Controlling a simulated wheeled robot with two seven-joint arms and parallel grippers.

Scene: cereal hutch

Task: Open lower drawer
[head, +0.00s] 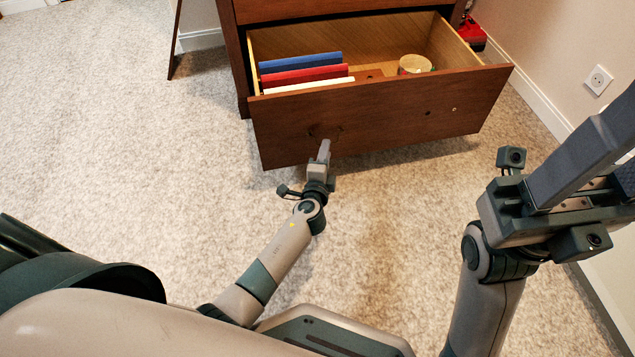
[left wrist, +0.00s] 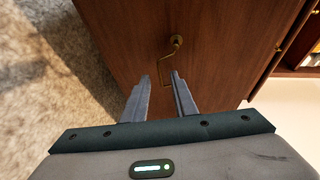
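The lower drawer (head: 380,118) is a brown wooden drawer that stands well out from its cabinet in the head view. A thin brass handle (left wrist: 165,66) hangs from a round mount on its front in the left wrist view. My left gripper (head: 324,146) is in front of the drawer's face, left of its middle. In the left wrist view its two fingers (left wrist: 160,80) are apart, and the handle's lower end lies between the tips. I cannot tell whether they touch it. My right gripper (head: 590,150) is at the right, away from the drawer, with its fingertips cut off.
Inside the drawer are a blue book (head: 300,62), a red book (head: 305,75), a white one (head: 310,86) and a light cup (head: 414,64). The wall with a socket (head: 598,80) is at the right. Carpet (head: 130,130) is clear at the left.

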